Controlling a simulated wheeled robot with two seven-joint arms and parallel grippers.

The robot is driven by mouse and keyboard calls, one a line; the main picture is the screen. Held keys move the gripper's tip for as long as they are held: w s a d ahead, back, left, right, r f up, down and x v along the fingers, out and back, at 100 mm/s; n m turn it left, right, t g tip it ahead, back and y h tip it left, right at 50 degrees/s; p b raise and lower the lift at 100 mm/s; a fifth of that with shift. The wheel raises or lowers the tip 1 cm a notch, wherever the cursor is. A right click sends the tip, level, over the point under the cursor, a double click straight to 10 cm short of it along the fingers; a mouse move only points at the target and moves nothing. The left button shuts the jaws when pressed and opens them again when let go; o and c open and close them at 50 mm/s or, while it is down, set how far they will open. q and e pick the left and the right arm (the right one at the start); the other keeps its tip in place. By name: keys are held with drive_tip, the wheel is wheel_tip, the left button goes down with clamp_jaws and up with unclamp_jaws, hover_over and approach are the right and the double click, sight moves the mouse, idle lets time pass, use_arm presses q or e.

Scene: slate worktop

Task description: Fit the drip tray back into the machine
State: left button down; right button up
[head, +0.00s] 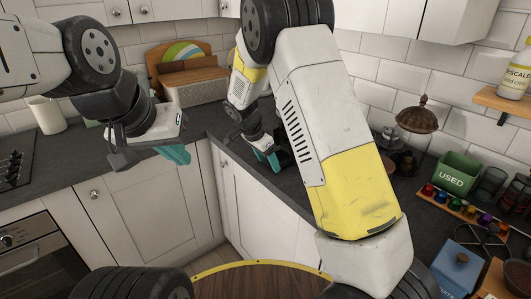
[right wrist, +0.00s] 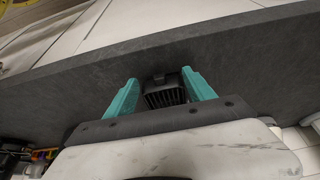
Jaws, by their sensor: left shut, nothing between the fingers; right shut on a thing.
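My right gripper (head: 268,158) is over the dark worktop near its inner corner. In the right wrist view its teal fingers (right wrist: 160,78) stand on both sides of a small black slatted piece, which looks like the drip tray (right wrist: 166,92), and are shut on it. The tray appears held over or close to the slate worktop; I cannot tell whether it touches. My left gripper (head: 176,153) is shut and empty, in front of the left cabinets. The coffee machine cannot be made out; my right arm covers much of the worktop in the head view.
The worktop (head: 212,120) has a wooden bread box (head: 195,88) in the corner and a white jug (head: 46,114) at the left. At the right are a green USED bin (head: 455,175), a rack of coloured capsules (head: 455,204) and a blue box (head: 460,268).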

drive_tip(key=o, duration=1.9)
drive_tip(key=shift+c, duration=0.2)
drive_tip(key=v, duration=0.7)
drive_tip(key=s+d+r+n+y, duration=0.45)
drive_tip(key=s+d+r, duration=0.45)
drive_tip(key=s+r, duration=0.3)
drive_tip(key=s+d+r+n+t, duration=0.1)
drive_tip(key=s+r+n, duration=0.1)
drive_tip(key=s, duration=0.6)
drive_tip(key=s+d+r+n+t+y, duration=0.1)
drive_tip(key=s+d+r+n+t, duration=0.1)
drive_tip(key=s+n, duration=0.3)
drive_tip(key=s, duration=0.2)
drive_tip(key=shift+s+d, duration=0.3)
drive_tip(key=shift+s, duration=0.05)
